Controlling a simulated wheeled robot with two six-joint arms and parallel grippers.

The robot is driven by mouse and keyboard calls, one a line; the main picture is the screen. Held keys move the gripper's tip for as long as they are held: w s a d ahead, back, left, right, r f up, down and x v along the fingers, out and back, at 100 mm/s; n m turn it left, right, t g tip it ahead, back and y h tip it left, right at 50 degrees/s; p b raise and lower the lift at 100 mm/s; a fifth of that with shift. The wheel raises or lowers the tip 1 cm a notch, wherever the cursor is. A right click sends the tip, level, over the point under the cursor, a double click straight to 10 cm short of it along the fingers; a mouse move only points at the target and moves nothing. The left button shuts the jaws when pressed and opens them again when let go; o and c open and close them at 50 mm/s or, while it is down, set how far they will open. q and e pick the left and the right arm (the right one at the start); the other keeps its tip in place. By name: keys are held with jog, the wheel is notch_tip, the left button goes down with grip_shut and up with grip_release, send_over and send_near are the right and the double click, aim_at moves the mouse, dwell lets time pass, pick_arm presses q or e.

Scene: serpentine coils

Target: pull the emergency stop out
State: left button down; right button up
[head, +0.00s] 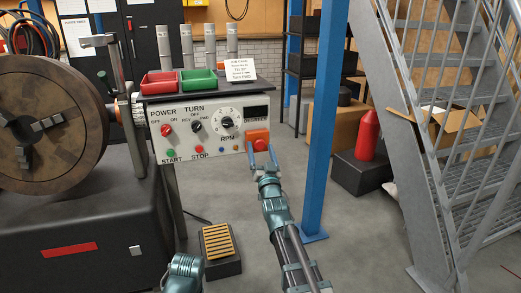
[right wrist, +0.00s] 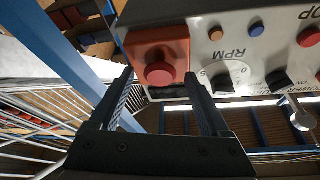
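The emergency stop (head: 259,137) is a red button on an orange-red box at the right end of the white control panel (head: 185,143). In the right wrist view its round red head (right wrist: 160,73) faces me, with the panel upside down. My right gripper (head: 262,151) is open and empty, just in front of and slightly below the stop in the head view. In the right wrist view its two fingers (right wrist: 160,78) point at the stop, one to each side of the button; I cannot tell whether they touch it.
A lathe chuck (head: 45,125) stands left of the panel. Red and green trays (head: 198,81) and a sign (head: 240,69) sit above it. A blue post (head: 322,125) stands close right of my right arm, with stairs (head: 440,130) beyond. A yellow-slatted step (head: 218,242) lies below.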

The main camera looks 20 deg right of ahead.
grip_shut()
dwell(0.3)
jog(key=shift+s, duration=1.05)
jog(key=shift+w, duration=0.1)
jog(key=shift+o, duration=0.2)
grip_release()
